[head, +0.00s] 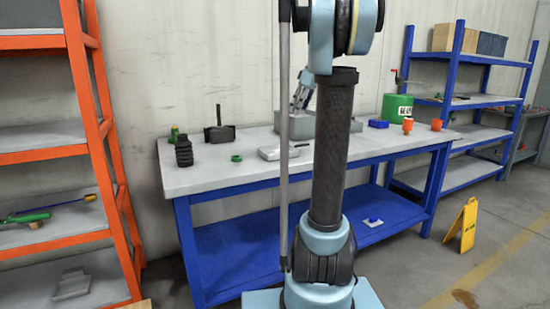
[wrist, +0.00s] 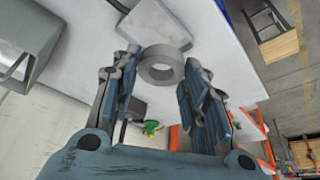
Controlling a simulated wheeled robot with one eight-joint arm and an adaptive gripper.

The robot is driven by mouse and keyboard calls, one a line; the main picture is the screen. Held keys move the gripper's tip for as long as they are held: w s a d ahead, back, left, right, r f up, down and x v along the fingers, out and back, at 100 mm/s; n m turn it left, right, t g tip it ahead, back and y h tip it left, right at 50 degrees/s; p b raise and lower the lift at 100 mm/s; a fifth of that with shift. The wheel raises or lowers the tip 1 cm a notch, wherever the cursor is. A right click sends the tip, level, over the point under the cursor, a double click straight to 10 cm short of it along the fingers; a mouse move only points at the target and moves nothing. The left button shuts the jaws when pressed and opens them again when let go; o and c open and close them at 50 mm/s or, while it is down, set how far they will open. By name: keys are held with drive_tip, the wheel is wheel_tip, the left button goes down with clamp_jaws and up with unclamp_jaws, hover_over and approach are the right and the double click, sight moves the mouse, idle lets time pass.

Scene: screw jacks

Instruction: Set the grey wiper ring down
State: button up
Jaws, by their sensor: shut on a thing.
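The grey wiper ring (wrist: 162,51) is a plain thick ring with a round hole, seen in the wrist view between my fingertips. My gripper (wrist: 160,68) is shut on it, one finger on either side. Behind the ring is the pale worktop, with a light grey flat block (wrist: 150,20) close to it in the picture. I cannot tell the ring's height above the surface. In the head view my arm hides much of the middle of the workbench (head: 210,178), and I cannot make out the ring there.
On the bench stand a black ribbed part (head: 183,152), a dark block with a post (head: 219,132), a green ring (head: 237,158) and a green canister (head: 397,108). The flat grey block also shows in the head view (head: 272,153). Orange shelving (head: 105,130) stands left.

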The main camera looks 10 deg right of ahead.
approach(278, 147)
drive_tip(key=shift+m, duration=0.4)
drive_tip(key=s+a+f, duration=0.1)
drive_tip(key=s+a, duration=0.1)
drive_tip(key=s+a+f, duration=0.1)
drive_tip(key=shift+s+a+f, duration=0.3)
drive_tip(key=shift+s+a, duration=0.05)
drive_tip(key=shift+f, duration=2.4)
drive_tip(key=shift+s+f, duration=0.2)
drive_tip(key=shift+s+f, duration=0.1)
drive_tip(key=shift+s, duration=0.1)
drive_tip(key=shift+c, duration=0.5)
drive_tip(key=shift+s, duration=0.2)
